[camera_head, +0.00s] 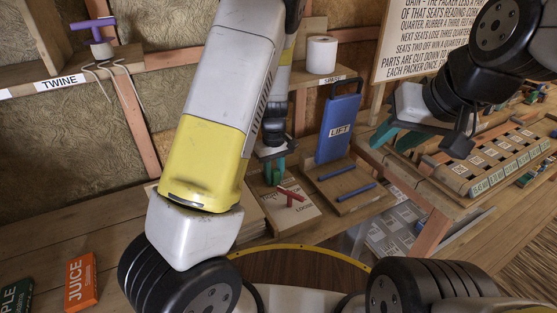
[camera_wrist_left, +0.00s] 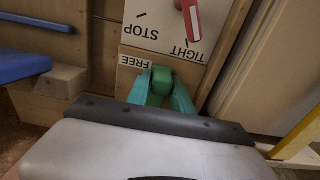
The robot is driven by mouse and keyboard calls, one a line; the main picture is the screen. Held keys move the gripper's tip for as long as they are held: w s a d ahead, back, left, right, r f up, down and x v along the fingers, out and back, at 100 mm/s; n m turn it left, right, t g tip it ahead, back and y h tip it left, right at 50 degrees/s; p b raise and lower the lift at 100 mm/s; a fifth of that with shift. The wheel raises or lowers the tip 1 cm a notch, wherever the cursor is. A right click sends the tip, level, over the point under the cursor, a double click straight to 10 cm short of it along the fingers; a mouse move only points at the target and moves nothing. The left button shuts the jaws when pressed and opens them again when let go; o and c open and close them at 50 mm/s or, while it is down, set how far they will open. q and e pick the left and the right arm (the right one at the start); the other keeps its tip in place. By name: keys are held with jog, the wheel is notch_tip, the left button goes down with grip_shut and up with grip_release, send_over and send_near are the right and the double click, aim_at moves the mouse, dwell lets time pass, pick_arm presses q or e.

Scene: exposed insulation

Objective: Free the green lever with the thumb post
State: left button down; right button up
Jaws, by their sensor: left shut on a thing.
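The green lever (camera_wrist_left: 161,82) shows in the left wrist view as a green block beside the FREE label. My left gripper (camera_wrist_left: 161,90) has its teal fingers on both sides of that block and is shut on it. In the head view, my left gripper (camera_head: 275,170) points down at the back of a pale board (camera_head: 300,219); the lever is hidden there. My right gripper (camera_head: 398,138) is open and empty, to the right. I cannot make out a separate thumb post.
A juice box (camera_head: 81,282) lies at the left front. A tray of labelled slots (camera_head: 492,160) is at the right. The left bench (camera_head: 75,222) is mostly clear.

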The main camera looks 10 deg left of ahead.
pick_arm(q)
jog(key=c, duration=1.1)
grip_release()
notch_tip(320, 180, up, 7)
jog(key=shift+r, duration=0.4)
